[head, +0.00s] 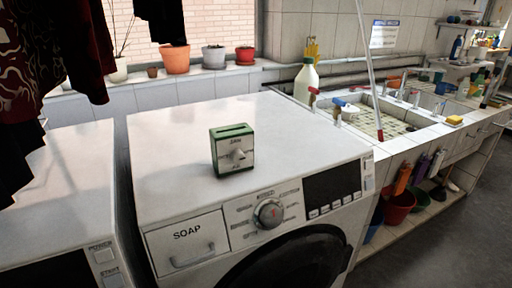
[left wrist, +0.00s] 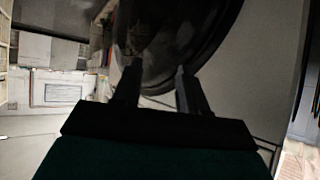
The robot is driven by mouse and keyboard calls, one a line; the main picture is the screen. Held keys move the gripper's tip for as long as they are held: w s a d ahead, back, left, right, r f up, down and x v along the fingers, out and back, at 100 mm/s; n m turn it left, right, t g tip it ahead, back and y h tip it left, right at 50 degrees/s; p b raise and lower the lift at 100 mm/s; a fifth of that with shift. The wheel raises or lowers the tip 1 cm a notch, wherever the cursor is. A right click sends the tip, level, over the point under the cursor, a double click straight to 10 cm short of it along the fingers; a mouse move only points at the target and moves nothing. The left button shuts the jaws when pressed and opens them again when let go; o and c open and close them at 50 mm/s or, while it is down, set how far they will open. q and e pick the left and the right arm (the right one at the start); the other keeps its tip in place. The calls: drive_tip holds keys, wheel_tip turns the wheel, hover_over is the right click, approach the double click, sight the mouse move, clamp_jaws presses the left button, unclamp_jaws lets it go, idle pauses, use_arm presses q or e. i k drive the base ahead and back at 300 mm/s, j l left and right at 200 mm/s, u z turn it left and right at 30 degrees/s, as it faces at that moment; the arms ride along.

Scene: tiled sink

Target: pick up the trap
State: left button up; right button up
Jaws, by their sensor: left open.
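A small green and white box (head: 232,150) stands upright on top of the right-hand washing machine (head: 165,130). I cannot tell whether this box is the trap; nothing else in view is clearly one. My left gripper (left wrist: 157,78) shows in the left wrist view, with its two fingers apart and nothing between them. A dark round washing machine door (left wrist: 185,40) is beyond the fingertips. Neither gripper shows in the head view.
A second washing machine (head: 70,180) stands at the left. Dark clothes (head: 50,60) hang above it. Flower pots (head: 175,59) line the windowsill. A white bottle (head: 304,84) and a tiled sink (head: 400,130) are at the right. The machine top around the box is clear.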

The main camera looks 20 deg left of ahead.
sight(224, 140)
drive_tip(key=i+l, duration=0.15)
drive_tip(key=l, duration=0.15)
drive_tip(key=i+l, duration=0.1)
drive_tip(key=l, duration=0.2)
drive_tip(key=i+l, duration=0.15)
drive_tip(key=l, duration=0.15)
drive_tip(key=l+u, duration=0.2)
drive_tip(key=u, duration=1.2)
drive_tip(key=i+l, duration=0.05)
